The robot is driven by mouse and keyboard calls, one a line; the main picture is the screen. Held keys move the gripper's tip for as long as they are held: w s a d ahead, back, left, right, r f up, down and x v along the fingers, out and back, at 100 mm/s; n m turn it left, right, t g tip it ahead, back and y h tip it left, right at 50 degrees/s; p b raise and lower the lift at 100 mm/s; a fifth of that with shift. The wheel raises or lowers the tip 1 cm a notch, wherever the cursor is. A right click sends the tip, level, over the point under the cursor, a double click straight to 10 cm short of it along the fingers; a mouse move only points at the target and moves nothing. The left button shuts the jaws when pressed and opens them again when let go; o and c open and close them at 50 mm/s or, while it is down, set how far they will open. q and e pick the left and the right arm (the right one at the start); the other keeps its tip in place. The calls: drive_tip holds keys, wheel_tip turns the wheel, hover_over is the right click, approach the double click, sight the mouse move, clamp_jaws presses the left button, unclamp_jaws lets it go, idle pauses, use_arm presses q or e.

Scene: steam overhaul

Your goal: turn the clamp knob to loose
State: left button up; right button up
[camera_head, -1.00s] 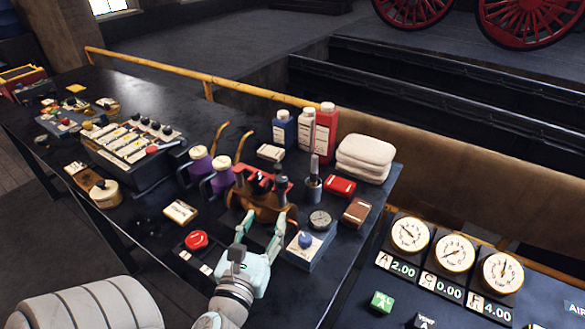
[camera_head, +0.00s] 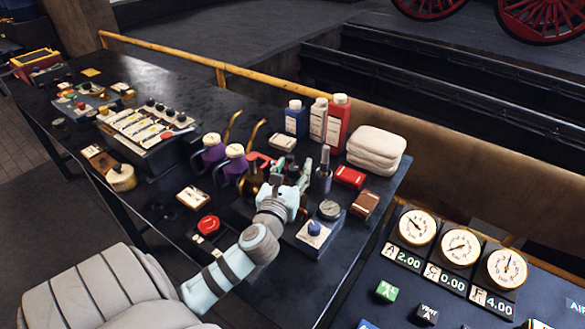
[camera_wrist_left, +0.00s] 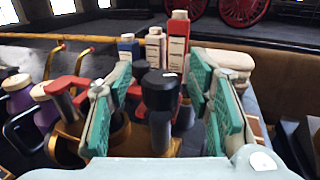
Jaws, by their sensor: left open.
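The clamp knob looks to be the black ribbed-looking knob (camera_wrist_left: 160,90) on a dark post, in the middle of the left wrist view. It belongs to, or stands by, a brass fixture (camera_wrist_left: 68,140) with red levers. My left gripper (camera_head: 290,178) is open, its two green-padded fingers on either side of the black knob, with a visible gap on each side in the wrist view. In the head view the gripper and wrist hide most of the brass fixture (camera_head: 250,181) and the knob. The knob's setting cannot be read. My right gripper is out of view.
Purple jugs (camera_head: 235,160) stand left of the fixture. Bottles (camera_head: 318,122) and folded white towels (camera_head: 376,150) stand behind. A box with a blue knob (camera_head: 314,230) and a round gauge (camera_head: 329,209) sit right and in front. A red button (camera_head: 208,225) is front left.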

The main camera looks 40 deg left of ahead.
use_arm(q)
clamp_jaws()
drive_tip(key=shift+w+n+g+y, duration=0.1)
drive_tip(key=shift+n+g+y, duration=0.2)
drive_tip(key=shift+n+y, duration=0.1)
drive_tip(key=n+g+y, duration=0.1)
drive_tip(key=y, duration=0.1)
drive_tip(key=shift+f+n+g+y, duration=0.1)
drive_tip(key=shift+n+g+y, duration=0.2)
drive_tip(key=shift+n, duration=0.1)
drive_tip(key=shift+f+n+g+y+b, duration=0.1)
drive_tip(key=shift+n+g+y+b, duration=0.5)
drive_tip(key=shift+n+g+y, duration=0.3)
drive_tip(key=n+g+y+b, duration=0.2)
drive_tip(key=n+g+b, duration=0.1)
drive_tip(key=g+b, duration=0.2)
drive_tip(key=n+g+y+b, duration=0.3)
drive_tip(key=n+g+b, duration=0.1)
drive_tip(key=b, duration=0.3)
drive_tip(key=shift+g, duration=0.8)
drive_tip(key=shift+n+g+b, duration=0.5)
drive_tip(key=shift+n+g, duration=0.1)
